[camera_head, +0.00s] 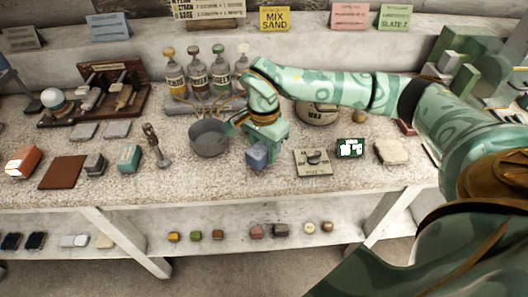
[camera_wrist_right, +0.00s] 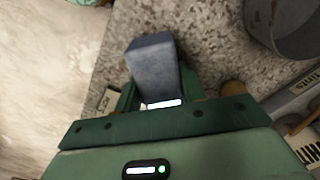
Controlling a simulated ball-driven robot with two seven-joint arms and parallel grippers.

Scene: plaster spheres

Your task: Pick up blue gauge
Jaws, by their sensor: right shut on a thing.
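The blue gauge, a small blue-grey block (camera_head: 257,155), is at the jaws of my right gripper (camera_head: 264,144), over the front middle of the speckled worktop. In the right wrist view the block (camera_wrist_right: 152,65) sits between the two green fingers (camera_wrist_right: 160,92), its far end sticking out past them. The right gripper is shut on it. The fingers hide part of its near end. I cannot tell how high it is above the worktop. My left gripper is not in view.
A grey bowl (camera_head: 209,138) stands close left of the gripper, with several bottles (camera_head: 197,75) behind. A plate with a dark knob (camera_head: 313,162), a small lit display (camera_head: 350,148) and a pale stone (camera_head: 391,151) lie to the right. A lower shelf (camera_head: 130,240) runs below the front edge.

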